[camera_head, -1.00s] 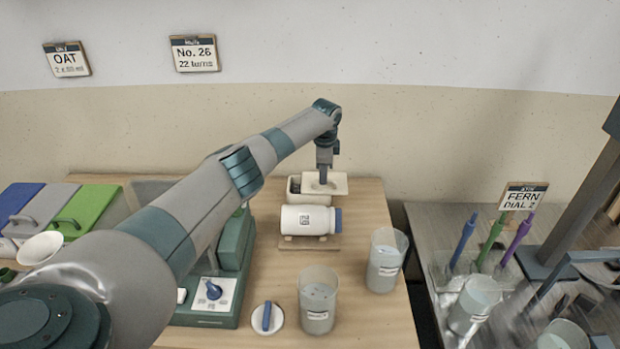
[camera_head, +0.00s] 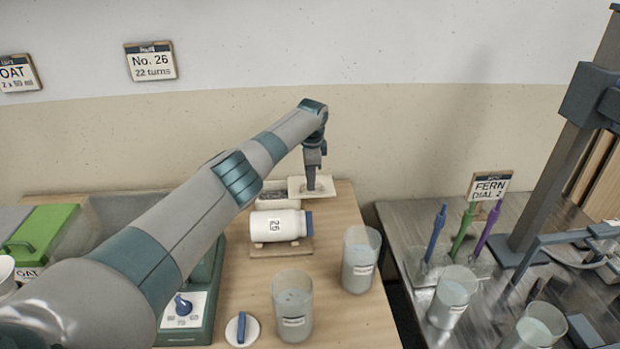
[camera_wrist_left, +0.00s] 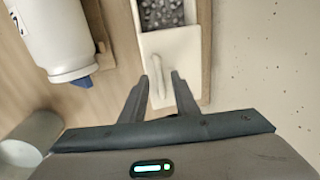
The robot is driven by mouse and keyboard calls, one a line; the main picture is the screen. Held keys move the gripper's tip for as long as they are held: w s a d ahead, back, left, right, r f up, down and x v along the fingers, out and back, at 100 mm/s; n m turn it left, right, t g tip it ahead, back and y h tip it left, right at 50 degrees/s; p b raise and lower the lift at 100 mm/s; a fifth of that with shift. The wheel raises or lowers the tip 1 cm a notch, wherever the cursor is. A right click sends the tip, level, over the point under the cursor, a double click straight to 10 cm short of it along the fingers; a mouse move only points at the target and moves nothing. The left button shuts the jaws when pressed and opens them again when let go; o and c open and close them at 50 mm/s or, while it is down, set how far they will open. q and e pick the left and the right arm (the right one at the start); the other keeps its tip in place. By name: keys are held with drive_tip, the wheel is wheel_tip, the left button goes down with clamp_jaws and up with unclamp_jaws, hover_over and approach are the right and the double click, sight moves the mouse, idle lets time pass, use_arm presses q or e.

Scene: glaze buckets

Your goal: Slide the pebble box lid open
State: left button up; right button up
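The pebble box (camera_head: 262,203) stands at the back of the wooden table, behind a white bottle. Its pale lid (camera_head: 298,195) is slid to the right, and grey pebbles (camera_wrist_left: 161,13) show in the uncovered part. The lid, with a thin raised handle (camera_wrist_left: 156,68), also shows in the left wrist view (camera_wrist_left: 185,50). My left gripper (camera_head: 311,188) is over the lid; in the wrist view its fingers (camera_wrist_left: 160,76) are apart on either side of the handle, with gaps beside it. Whether the fingertips touch the lid is unclear. My right gripper is out of view.
The white bottle (camera_head: 277,226) lies on a wooden stand just in front of the box. Two clear cups (camera_head: 360,262) (camera_head: 292,310) and a blue-handled disc (camera_head: 242,328) stand nearer. A green machine (camera_head: 188,325) is at left. Table is bare right of the lid.

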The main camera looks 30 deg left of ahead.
use_arm(q)
drive_tip(key=shift+r, duration=0.15)
